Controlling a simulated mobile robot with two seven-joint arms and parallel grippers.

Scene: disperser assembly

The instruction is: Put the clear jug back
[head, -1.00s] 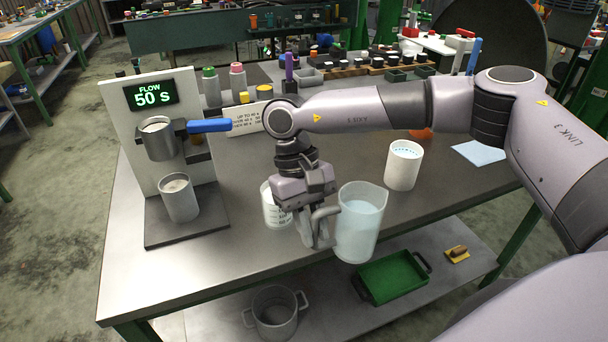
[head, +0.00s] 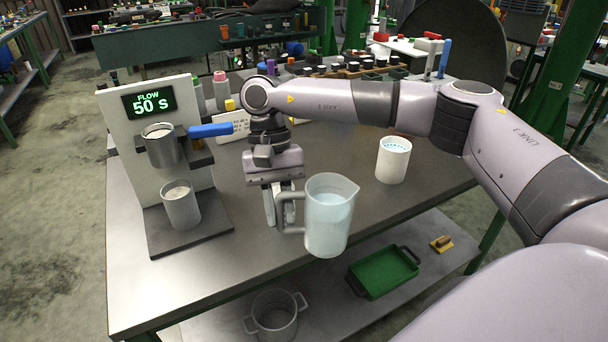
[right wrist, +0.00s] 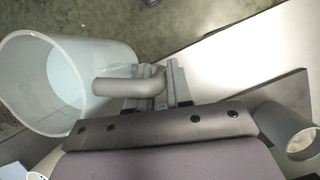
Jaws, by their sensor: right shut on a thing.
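The clear jug (head: 328,222) holds a pale liquid and has its handle on the left in the head view. My right gripper (head: 275,207) is shut on that handle and holds the jug roughly upright at the table's front edge. In the right wrist view the jug (right wrist: 70,85) is left of the gripper (right wrist: 155,85), with the handle between the fingers and floor behind it. The jug's base overlaps the table edge, so its exact height is unclear. My left gripper is not in view.
The dispenser (head: 118,135) reads "FLOW 50 S"; a filled grey cup (head: 181,207) stands on its base. Below are a green tray (head: 383,275) and a grey pot (head: 275,318). The table's left front is clear.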

